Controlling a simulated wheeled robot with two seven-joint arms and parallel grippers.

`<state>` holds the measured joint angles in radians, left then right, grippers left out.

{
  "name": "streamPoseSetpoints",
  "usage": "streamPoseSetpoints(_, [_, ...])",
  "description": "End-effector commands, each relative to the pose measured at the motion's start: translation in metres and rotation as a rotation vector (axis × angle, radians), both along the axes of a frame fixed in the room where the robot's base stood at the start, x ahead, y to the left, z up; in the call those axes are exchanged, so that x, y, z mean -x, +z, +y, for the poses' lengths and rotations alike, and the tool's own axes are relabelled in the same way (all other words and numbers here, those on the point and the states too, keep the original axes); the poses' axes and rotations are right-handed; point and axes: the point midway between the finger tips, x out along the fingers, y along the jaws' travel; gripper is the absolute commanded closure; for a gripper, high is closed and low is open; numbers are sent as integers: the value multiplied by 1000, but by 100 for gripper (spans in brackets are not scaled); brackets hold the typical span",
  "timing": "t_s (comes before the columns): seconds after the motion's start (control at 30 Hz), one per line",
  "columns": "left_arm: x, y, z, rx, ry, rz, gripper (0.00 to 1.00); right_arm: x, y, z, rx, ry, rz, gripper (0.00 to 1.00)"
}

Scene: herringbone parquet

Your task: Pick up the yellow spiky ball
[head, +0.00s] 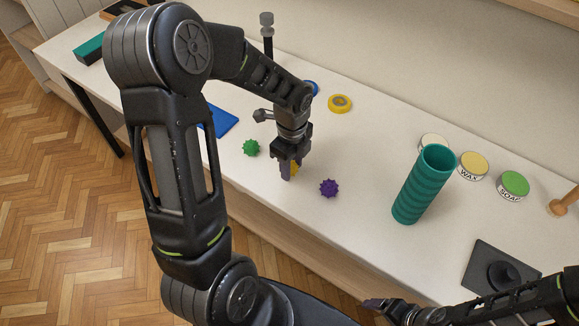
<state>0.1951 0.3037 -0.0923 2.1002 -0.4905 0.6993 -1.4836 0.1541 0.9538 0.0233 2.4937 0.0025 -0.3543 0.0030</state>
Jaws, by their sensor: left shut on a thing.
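The yellow spiky ball (294,168) is on the white table, between the fingers of my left gripper (289,170), which points straight down and is shut on it. The fingers hide most of the ball, and I cannot tell whether it touches the table. A green spiky ball (251,147) lies to the left of the gripper and a purple spiky ball (328,187) to its right. My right gripper (384,306) is low at the front edge of the table, and its fingers are too small to read.
A tall teal ribbed cylinder (422,186) stands right of the balls. Round tins, one marked wax (473,165) and one soap (514,185), sit behind it. A yellow ring (340,103) lies at the back. A dark plate (483,262) lies at the right. The table between purple ball and cylinder is clear.

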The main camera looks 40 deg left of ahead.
Motion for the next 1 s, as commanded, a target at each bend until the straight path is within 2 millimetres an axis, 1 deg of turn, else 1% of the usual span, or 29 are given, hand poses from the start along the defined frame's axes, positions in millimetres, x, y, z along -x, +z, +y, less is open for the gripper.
streamPoseSetpoints(0.03, [0, 0, 0, 0, 0, 0, 79, 0, 0, 0, 0, 0, 0, 14])
streamPoseSetpoints(0.2, [0, 0, 0, 0, 0, 0, 93, 0, 0, 0, 0, 0, 0, 14])
streamPoseSetpoints(0.3, [0, 0, 0, 0, 0, 0, 100, 0, 0, 0, 0, 0, 0, 14])
streamPoseSetpoints(0.57, [0, 1, 0, 0, 0, -1, 100, 0, 0, 0, 0, 0, 0, 14])
streamPoseSetpoints(0.67, [-1, 5, 0, 0, 1, -2, 100, 0, -1, 0, 0, 0, 0, 14])
streamPoseSetpoints(0.77, [-1, 17, 0, -1, 1, -4, 100, 0, -1, 0, 0, 0, 0, 14])
streamPoseSetpoints(0.87, [-2, 34, 0, -1, 1, -7, 100, 0, -3, 0, -1, 0, -1, 14])
streamPoseSetpoints(1.0, [-2, 62, 0, -1, 0, -6, 100, -1, -5, 0, -1, 1, -1, 14])
